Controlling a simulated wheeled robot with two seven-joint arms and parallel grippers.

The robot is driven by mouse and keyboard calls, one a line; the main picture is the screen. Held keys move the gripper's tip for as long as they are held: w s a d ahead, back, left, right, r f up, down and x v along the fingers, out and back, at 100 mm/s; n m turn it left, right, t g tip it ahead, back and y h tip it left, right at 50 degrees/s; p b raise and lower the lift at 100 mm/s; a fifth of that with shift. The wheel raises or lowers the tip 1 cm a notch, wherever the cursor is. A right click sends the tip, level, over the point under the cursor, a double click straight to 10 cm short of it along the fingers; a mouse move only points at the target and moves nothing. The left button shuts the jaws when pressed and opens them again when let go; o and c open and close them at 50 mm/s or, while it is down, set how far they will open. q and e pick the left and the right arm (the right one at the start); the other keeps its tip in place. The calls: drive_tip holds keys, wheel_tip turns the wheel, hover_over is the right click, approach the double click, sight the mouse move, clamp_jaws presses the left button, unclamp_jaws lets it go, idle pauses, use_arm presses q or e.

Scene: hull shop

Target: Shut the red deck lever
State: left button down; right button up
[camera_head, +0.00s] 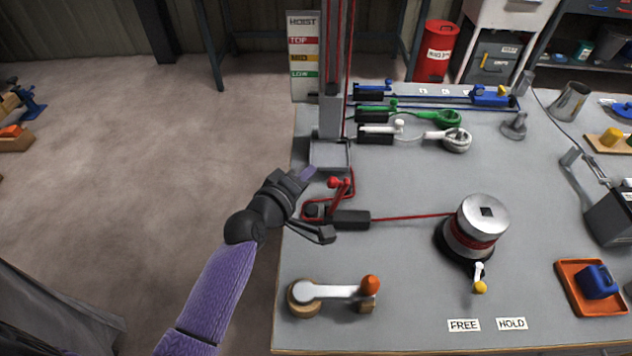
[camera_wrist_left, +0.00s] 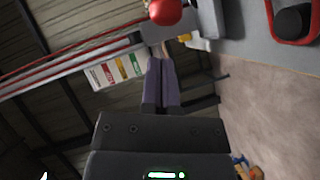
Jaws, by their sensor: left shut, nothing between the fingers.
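The red deck lever (camera_head: 338,184) is on the left part of the grey bench, with its red knobbed end raised above its black base (camera_head: 350,219). A red line runs from the base to the winch drum (camera_head: 482,222). My left gripper (camera_head: 307,174) is just left of and slightly beyond the lever, at the bench's left edge, apart from it. Its purple fingers are together and empty. In the left wrist view the fingers (camera_wrist_left: 161,78) are shut, and a red knob (camera_wrist_left: 165,11) shows just past their tips. My right gripper is not in view.
The hoist mast (camera_head: 331,110) stands behind the lever. Green (camera_head: 392,115) and white (camera_head: 398,126) levers lie farther back. A crank with an orange knob (camera_head: 370,284) is in front. The bench between the red line and the crank is clear.

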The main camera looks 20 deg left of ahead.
use_arm(q)
drive_tip(key=shift+s+d+f, duration=0.1)
drive_tip(key=shift+d+f, duration=0.1)
drive_tip(key=shift+d, duration=0.3)
drive_tip(key=shift+s+d+f, duration=0.1)
drive_tip(key=shift+d+f, duration=0.05)
drive_tip(key=shift+d, duration=0.35)
